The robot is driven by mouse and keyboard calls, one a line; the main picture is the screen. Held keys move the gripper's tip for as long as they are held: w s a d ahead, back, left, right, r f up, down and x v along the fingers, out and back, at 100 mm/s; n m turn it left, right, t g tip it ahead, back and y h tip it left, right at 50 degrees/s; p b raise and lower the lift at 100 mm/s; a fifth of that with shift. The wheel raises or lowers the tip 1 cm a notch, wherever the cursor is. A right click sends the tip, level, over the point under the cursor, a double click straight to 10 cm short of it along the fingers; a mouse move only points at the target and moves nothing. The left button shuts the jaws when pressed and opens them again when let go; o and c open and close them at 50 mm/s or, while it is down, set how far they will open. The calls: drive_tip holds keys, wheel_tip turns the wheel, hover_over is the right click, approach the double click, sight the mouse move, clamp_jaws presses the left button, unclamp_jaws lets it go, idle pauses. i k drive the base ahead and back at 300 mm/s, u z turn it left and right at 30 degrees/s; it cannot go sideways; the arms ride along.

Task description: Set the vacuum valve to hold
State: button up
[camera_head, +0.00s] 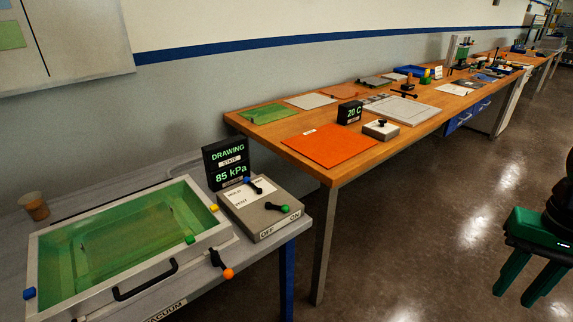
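The vacuum valve is on a grey control box (265,208) at the front left, on the grey bench. Its black lever (256,187) has a blue knob at its upper-left end, above a white plate lettered HOLD and VENT. The knob points toward the display, away from the VENT lettering. The black display (227,163) behind the box reads DRAWING and 85 kPa. My gripper (513,297) is at the far right, over the floor, well away from the valve. Its two green fingers are apart, with nothing visible between them.
A second lever with a green knob (285,208) is on the box by OFF and ON. The green-lined bath (230,233) stands left, with an orange-knobbed lever (227,271). A long wooden table (240,124) holds mats and tools. The floor (420,230) is clear.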

sight(246, 180)
drive_tip(key=z, duration=0.05)
drive_tip(key=i, duration=0.7)
drive_tip(key=u, duration=0.55)
drive_tip(key=i, duration=0.5)
drive_tip(key=u, duration=0.45)
